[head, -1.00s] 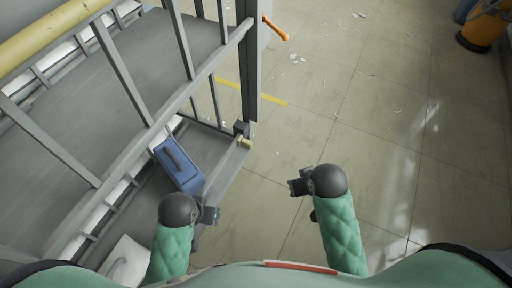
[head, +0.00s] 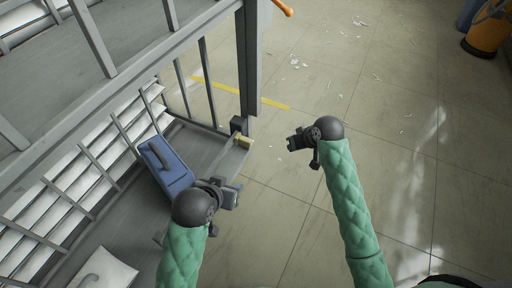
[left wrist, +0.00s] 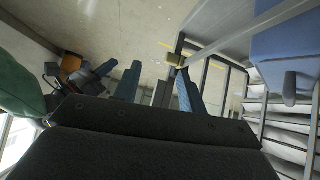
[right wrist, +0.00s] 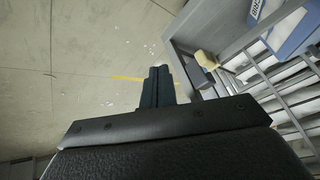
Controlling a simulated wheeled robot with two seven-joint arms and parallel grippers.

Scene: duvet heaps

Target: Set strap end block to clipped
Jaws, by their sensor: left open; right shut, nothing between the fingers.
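A small pale yellow block (head: 244,142), which I take as the strap end block, is at the outer corner of the lower shelf, at the end of a thin grey strip. A dark block (head: 238,125) sits beside it by the post. The yellow block also shows in the left wrist view (left wrist: 175,60) and the right wrist view (right wrist: 206,57). My left gripper (head: 232,191) is open and empty, nearer to me than the yellow block and apart from it. My right gripper (head: 296,142) is shut and empty, to the right of the block over the floor. Whether the block is clipped cannot be told.
A blue case (head: 166,166) with a dark handle lies on the lower shelf (head: 205,143), close to my left gripper. A grey post (head: 248,60) and rails rise behind the block. A white item (head: 103,270) lies at lower left. The floor (head: 350,100) at right is mostly clear.

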